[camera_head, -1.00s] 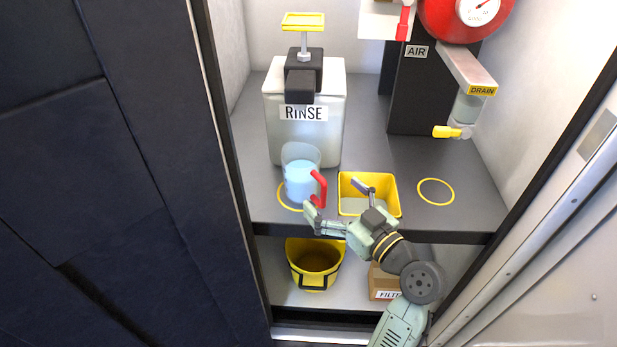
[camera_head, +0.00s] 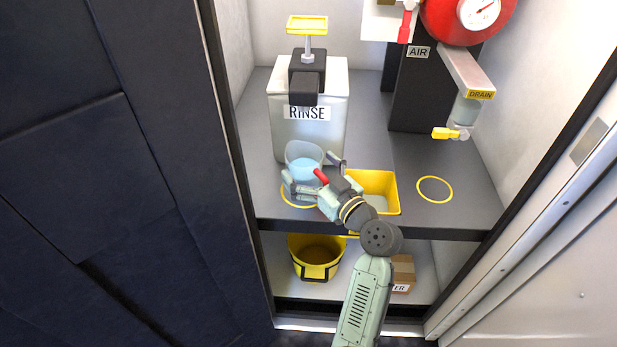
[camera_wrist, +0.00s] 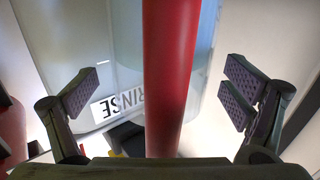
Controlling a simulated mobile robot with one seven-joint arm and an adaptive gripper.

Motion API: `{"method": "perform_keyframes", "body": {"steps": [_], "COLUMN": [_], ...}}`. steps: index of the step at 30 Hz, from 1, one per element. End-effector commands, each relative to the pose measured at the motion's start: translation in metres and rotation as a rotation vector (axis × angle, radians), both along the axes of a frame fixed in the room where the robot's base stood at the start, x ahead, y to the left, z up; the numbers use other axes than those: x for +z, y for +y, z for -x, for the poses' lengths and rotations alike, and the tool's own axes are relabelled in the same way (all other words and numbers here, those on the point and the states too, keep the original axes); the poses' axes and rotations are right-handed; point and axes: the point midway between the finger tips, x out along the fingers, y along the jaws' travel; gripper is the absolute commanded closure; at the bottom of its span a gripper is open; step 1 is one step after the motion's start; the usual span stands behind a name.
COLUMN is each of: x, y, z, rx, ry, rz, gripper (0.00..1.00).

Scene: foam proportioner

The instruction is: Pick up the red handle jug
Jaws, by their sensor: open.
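The red handle jug (camera_head: 303,165) is a clear cup with light blue liquid and a red handle. It stands upright at the yellow ring on the shelf, in front of the RINSE tank. My gripper (camera_head: 312,176) is open at the jug, with a finger on either side of the handle. In the wrist view the red handle (camera_wrist: 170,80) runs upright between my spread fingers (camera_wrist: 160,98), with a gap on each side. The jug's lower part is partly hidden behind my gripper in the head view.
The RINSE tank (camera_head: 310,125) with a yellow-topped pump stands behind the jug. A yellow tray (camera_head: 388,184) sits just right of my gripper. A DRAIN spout (camera_head: 470,95) hangs over another yellow ring (camera_head: 434,189). A yellow bucket (camera_head: 316,257) and a carton (camera_head: 403,270) stand on the lower shelf.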

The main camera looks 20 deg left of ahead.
Motion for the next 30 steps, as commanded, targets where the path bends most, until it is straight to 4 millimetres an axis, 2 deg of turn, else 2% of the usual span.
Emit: {"method": "perform_keyframes", "body": {"steps": [2, 30], "x": [-0.0002, -0.0002], "y": [-0.0002, -0.0006], "z": [0.0001, 0.0002], "rx": [0.000, 0.000], "ry": [0.000, 0.001], "rz": [0.000, -0.001], "gripper": [0.07, 0.70]}}
